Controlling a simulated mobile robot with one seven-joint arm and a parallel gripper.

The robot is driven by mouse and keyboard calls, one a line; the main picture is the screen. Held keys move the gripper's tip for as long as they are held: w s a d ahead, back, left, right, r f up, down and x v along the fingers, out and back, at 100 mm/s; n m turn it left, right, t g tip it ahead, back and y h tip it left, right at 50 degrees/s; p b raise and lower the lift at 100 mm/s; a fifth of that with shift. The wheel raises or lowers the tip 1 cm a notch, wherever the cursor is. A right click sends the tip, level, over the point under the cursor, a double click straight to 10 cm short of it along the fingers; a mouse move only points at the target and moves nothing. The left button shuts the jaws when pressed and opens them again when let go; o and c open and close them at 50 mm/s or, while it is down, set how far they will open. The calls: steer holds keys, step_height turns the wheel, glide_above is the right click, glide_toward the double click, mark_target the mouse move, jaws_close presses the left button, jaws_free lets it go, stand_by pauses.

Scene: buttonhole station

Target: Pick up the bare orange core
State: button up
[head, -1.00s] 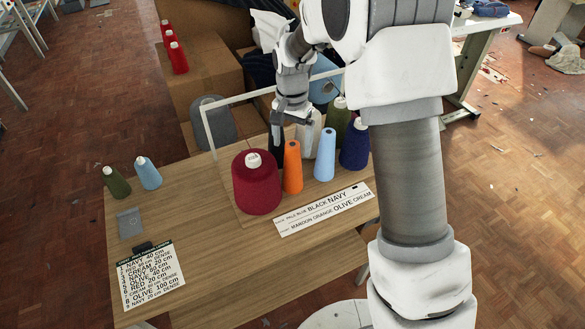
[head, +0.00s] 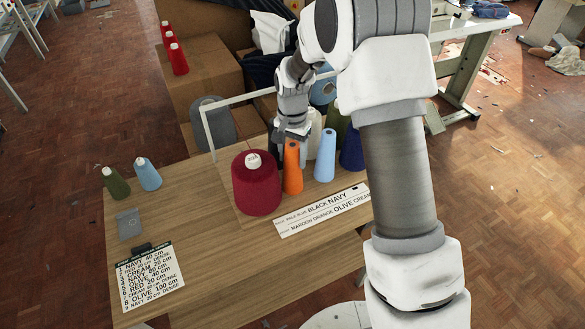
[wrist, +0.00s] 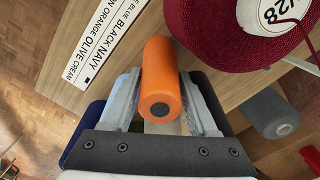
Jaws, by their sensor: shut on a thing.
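The bare orange core (head: 293,172) is a smooth, tapered cone standing upright on the wooden table, between a large maroon spool (head: 257,188) and a light blue cone (head: 325,158). My gripper (head: 291,141) is at the core's top in the head view. In the wrist view the orange core (wrist: 160,62) lies between the two grey fingers, with its dark-holed top end toward the palm. My gripper (wrist: 165,104) is shut on it. The core's base appears to be still on the table; I cannot see any gap below it.
A navy cone (head: 351,150), a cream cone (head: 314,132) and an olive cone (head: 337,122) stand close by on the right and behind. A pale frame (head: 207,130) rises behind the row. A label strip (head: 322,211) lies in front.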

jaws_close()
steer(key=shift+r, duration=0.1)
